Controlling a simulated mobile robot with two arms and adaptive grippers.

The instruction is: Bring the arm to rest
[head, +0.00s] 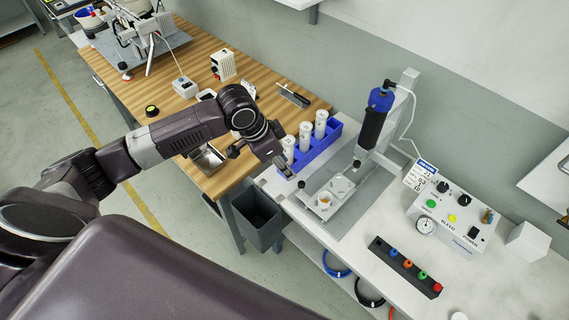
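My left arm comes in from the left and reaches over the wooden bench (262,78). Its gripper (287,172) is above the left edge of the white table (480,285), just in front of a blue rack (325,145). The gripper is small and seen from behind, so I cannot tell whether its fingers are open or shut. No held object is visible. My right gripper is not in view.
The rack holds white cylinders (305,135). A grey fixture plate (345,205) carries white parts (325,203). A control box (452,218) and a black strip with coloured pieces (405,266) stand to the right. A dark bin (258,220) is below the table edge.

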